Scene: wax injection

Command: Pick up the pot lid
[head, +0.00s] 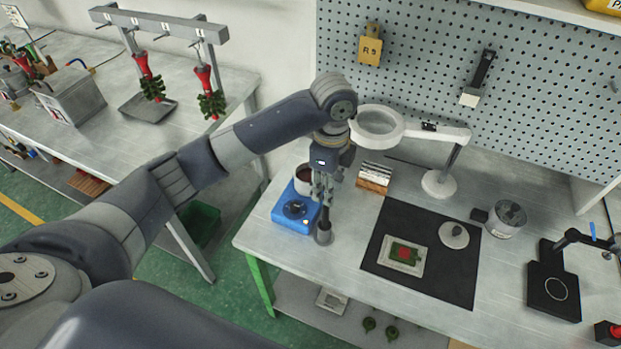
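My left gripper (323,202) points straight down at the right edge of a blue heater (280,213). Its fingers look close together, but their gap is too small to judge. Directly below them is a small dark grey round piece (323,238) with an upright stem, which looks like the pot lid. I cannot tell whether the fingers grip the stem. The pot (304,174), with dark red-brown inside, sits on the back of the heater, partly hidden by my gripper. A black round part (295,209) is at the heater's front. My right gripper is not in view.
A magnifier lamp (440,182) and a small block stack (373,178) stand behind. A black mat (440,278) holds a framed mould (402,255) and a grey disc (454,235). A metal tin (508,217) and a black stand (553,285) are to the right. A pegboard (430,60) rises behind.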

